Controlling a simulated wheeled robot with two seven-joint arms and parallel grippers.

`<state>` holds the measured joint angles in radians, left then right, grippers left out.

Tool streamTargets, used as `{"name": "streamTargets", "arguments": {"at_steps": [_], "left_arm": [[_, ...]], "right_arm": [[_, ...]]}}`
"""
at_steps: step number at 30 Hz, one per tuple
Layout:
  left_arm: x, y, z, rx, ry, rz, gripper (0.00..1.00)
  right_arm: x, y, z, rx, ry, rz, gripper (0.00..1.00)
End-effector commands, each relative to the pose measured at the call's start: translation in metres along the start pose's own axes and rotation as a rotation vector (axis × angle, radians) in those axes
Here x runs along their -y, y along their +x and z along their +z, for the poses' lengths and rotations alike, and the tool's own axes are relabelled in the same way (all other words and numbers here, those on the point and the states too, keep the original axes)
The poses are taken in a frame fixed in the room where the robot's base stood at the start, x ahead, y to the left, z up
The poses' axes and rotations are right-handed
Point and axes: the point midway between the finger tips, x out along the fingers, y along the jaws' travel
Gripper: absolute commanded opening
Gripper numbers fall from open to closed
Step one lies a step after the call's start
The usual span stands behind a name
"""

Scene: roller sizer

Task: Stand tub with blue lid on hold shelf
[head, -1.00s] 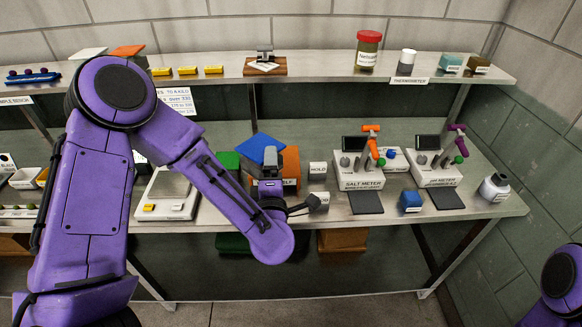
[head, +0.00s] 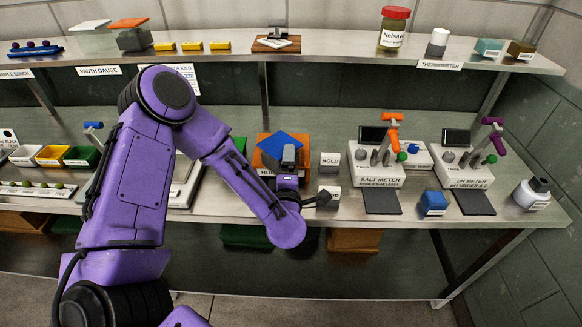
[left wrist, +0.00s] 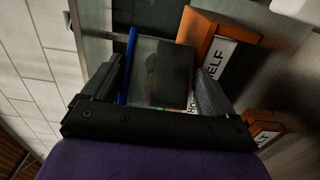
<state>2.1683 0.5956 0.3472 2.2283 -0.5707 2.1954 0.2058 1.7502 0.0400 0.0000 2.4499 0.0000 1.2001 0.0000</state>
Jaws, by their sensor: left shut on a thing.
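The tub is held in my left gripper (head: 287,172). Its blue lid (head: 282,146) shows tilted in the head view, with the clear tub body hidden behind the gripper. In the left wrist view the gripper (left wrist: 160,85) is shut on the clear tub (left wrist: 158,72), with the blue lid (left wrist: 129,65) along its left side. The orange hold shelf (head: 262,142) is just behind and around the tub. It also shows in the left wrist view (left wrist: 197,28) with its white label partly covered. I cannot tell whether the tub touches the shelf. My right gripper is out of view.
A white HOLD block (head: 330,161) stands right of the shelf. The salt meter (head: 376,180), a blue cube (head: 433,204) and the pH meter (head: 468,180) stand further right. A scale (head: 186,185) is partly behind my left arm. The upper shelf (head: 350,50) runs above.

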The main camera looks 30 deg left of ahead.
Motion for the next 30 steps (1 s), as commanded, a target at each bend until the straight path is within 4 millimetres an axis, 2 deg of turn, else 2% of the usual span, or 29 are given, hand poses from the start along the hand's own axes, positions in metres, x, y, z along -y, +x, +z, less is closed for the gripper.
{"name": "streamTargets", "arguments": {"at_steps": [2,3,4,10,13,17,24,26,30], "left_arm": [[0.004,0.000,0.000,0.001,0.000,0.001,0.46],[0.004,0.000,0.000,0.001,0.001,0.001,0.91],[0.003,0.000,0.000,0.001,0.000,0.001,1.00],[0.002,0.000,0.000,0.000,0.000,0.001,1.00],[-0.005,0.000,0.000,-0.001,-0.001,0.000,1.00],[0.003,-0.026,0.002,0.007,0.001,0.001,1.00],[0.004,-0.093,0.001,0.008,0.003,0.003,1.00],[-0.006,-0.101,0.001,0.004,0.008,0.001,1.00],[-0.004,-0.116,0.000,0.002,0.005,0.000,1.00]], "right_arm": [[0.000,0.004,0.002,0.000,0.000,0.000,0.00],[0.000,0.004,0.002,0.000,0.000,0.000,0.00],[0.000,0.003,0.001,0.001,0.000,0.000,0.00],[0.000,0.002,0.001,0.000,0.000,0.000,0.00],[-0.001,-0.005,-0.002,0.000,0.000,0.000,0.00],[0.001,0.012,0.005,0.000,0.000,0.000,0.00],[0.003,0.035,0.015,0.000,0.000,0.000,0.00],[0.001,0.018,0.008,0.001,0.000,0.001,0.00],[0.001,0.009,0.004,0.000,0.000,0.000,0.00]]}}
